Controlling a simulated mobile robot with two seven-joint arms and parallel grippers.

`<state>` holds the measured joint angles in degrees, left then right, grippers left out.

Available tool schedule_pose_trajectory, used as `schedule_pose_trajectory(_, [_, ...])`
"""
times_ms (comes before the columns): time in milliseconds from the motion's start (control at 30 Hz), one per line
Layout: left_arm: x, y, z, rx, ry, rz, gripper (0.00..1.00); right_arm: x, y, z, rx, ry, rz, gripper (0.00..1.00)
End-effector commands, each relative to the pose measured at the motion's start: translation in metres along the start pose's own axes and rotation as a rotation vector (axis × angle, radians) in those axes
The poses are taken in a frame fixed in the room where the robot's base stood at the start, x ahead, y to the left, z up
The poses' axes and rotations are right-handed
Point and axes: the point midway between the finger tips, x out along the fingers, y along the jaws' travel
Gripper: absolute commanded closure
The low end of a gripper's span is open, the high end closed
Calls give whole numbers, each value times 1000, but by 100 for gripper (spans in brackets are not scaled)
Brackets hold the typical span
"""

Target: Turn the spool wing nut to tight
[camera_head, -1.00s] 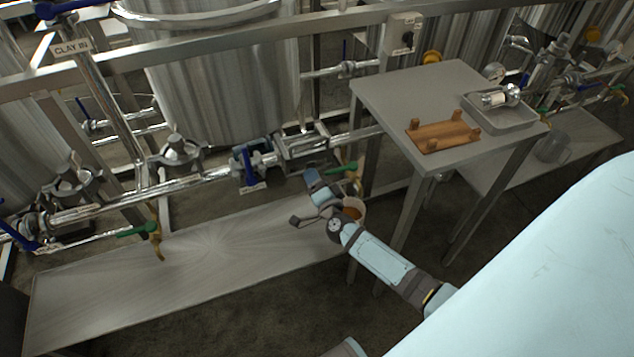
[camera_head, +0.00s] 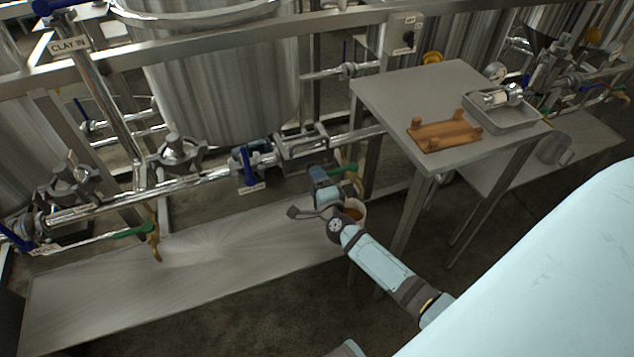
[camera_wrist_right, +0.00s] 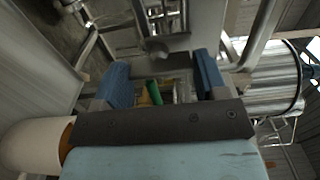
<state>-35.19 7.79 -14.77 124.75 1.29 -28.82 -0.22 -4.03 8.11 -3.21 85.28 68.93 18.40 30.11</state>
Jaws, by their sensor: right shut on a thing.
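My right gripper (camera_head: 306,192) reaches in below the steel pipe line, near a green-handled valve (camera_head: 343,168). In the right wrist view, its two blue-padded fingers (camera_wrist_right: 162,78) stand well apart on either side of a small dark grey part, which I take for the spool wing nut (camera_wrist_right: 165,66). The gripper is shut on this part. Its shape and wing angle are hard to make out, and in the head view the gripper hides it. The green handle (camera_wrist_right: 154,92) also shows between the fingers.
The side table (camera_head: 392,98) on the right bears a wooden rack (camera_head: 445,136) and a metal tray (camera_head: 505,124). A blue-handled valve (camera_head: 248,168) is left of the gripper. The low bench (camera_head: 200,250) looks clear.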

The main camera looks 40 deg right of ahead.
Motion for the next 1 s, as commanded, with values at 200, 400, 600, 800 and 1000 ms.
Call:
schedule_pose_trajectory(200, [0,0,0,0,0,0,100,0,1,0,0,0,1,58])
schedule_pose_trajectory(400, [0,0,0,1,1,0,100,0,0,0,-1,0,1,8])
schedule_pose_trajectory(600, [0,0,0,1,1,0,100,0,0,0,-1,0,0,8])
schedule_pose_trajectory(800, [-1,0,-2,1,1,-1,100,-12,0,0,-1,0,1,8])
schedule_pose_trajectory(1000, [-2,-1,-3,4,-5,-4,100,-53,1,0,-2,-1,4,8])
